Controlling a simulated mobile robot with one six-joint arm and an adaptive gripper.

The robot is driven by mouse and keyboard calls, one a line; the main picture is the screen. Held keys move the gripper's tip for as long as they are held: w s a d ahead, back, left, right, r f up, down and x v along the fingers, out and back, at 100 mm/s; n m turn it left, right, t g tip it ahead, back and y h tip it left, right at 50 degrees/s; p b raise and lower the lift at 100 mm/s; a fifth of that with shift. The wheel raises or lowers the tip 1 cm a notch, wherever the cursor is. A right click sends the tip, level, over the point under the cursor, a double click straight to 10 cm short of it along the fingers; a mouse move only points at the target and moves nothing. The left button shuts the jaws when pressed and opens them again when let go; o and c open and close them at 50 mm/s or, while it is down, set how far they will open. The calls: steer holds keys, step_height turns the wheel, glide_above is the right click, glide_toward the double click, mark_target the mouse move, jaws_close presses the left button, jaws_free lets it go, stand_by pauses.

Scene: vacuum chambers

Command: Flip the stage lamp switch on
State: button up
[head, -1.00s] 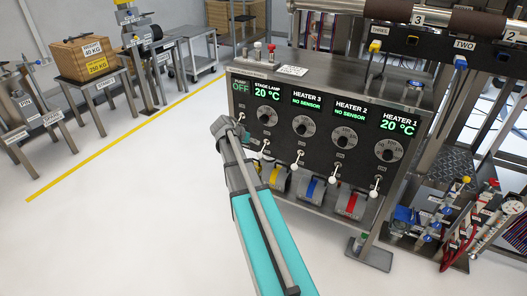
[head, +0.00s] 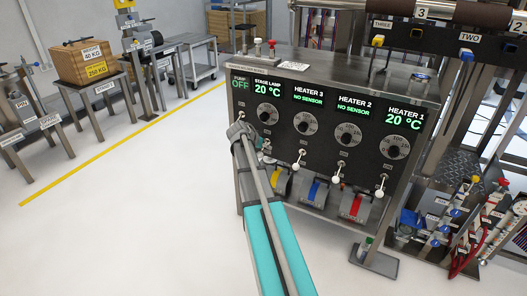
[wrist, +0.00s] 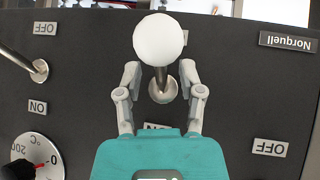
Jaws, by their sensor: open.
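The stage lamp column of the control panel (head: 320,125) shows a green 20 °C display (head: 267,88) in the head view. Its dial (head: 268,116) sits below; my arm partly covers the switch area under it. In the wrist view, where labels are upside down, the stage lamp switch (wrist: 160,40) is a metal lever with a white ball tip. The ball points up in the picture, away from the partly hidden ON label (wrist: 157,127). My gripper (wrist: 160,78) is open, with one finger on each side of the lever. Contact with it cannot be told.
The heater 3 (head: 302,154), heater 2 (head: 337,178) and heater 1 (head: 380,192) switches stand to the right, above coloured levers. In the wrist view a neighbouring lever (wrist: 38,72) is at the left. Open floor (head: 120,220) lies left of the panel.

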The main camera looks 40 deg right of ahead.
steer(key=shift+d+f, duration=0.15)
steer(key=shift+d, duration=0.05)
jaws_close()
stand_by(0.3)
